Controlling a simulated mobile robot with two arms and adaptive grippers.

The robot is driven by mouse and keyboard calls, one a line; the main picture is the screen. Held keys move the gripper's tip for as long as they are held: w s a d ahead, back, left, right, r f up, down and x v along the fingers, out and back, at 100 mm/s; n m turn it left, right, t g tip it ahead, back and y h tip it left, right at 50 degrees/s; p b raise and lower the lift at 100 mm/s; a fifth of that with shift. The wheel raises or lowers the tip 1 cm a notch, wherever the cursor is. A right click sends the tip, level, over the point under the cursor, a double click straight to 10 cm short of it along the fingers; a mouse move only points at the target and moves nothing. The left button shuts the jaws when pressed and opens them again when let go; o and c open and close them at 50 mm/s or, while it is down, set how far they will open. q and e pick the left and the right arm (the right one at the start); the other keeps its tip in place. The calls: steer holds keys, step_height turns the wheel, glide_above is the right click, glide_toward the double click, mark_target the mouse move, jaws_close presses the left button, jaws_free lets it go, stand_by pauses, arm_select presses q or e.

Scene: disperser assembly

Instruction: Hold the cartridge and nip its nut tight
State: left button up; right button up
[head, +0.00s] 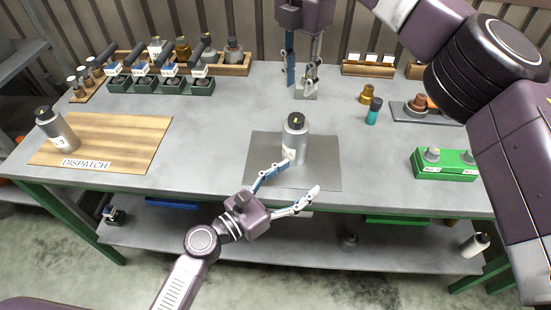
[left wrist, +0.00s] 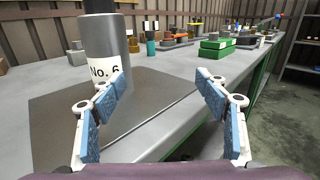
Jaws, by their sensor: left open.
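The cartridge (head: 295,145), a grey cylinder with a black top and a small yellowish spot on it, stands upright on the dark mat (head: 255,170). In the left wrist view the cartridge (left wrist: 104,38) carries a "No. 6" label. I cannot make out a separate nut. My left gripper (head: 290,184) is open at the mat's front edge, its far finger close in front of the cartridge; in the left wrist view (left wrist: 160,85) the cartridge is left of the gap between the fingers. My right gripper (head: 302,85) hangs behind the cartridge, with an empty gap between its fingers.
Another cartridge (head: 58,130) stands on the wooden dispatch board (head: 120,135) at the left. Racks of parts (head: 160,83) line the back. A green block (head: 445,165) and a teal bottle (head: 373,112) stand at the right. A grey block (head: 305,95) sits below my right gripper.

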mark_target(287, 149)
arm_select(q)
steer(key=w+a+t+y, duration=0.1)
steer(key=w+a, duration=0.1)
steer(key=w+a+r+n+y, duration=0.1)
steer(key=w+a, duration=0.1)
steer(key=shift+w+a+r+n+t, duration=0.2)
steer(key=shift+w+a+n+t, duration=0.1)
steer(key=shift+a+t, duration=0.1)
steer(key=shift+w+r, duration=0.15)
steer(key=shift+w, duration=0.1)
steer(key=x, duration=0.7)
steer(key=shift+w, duration=0.2)
steer(key=shift+c, duration=0.4)
jaws_close()
steer(key=c, duration=0.7)
jaws_free()
steer(key=c, duration=0.9)
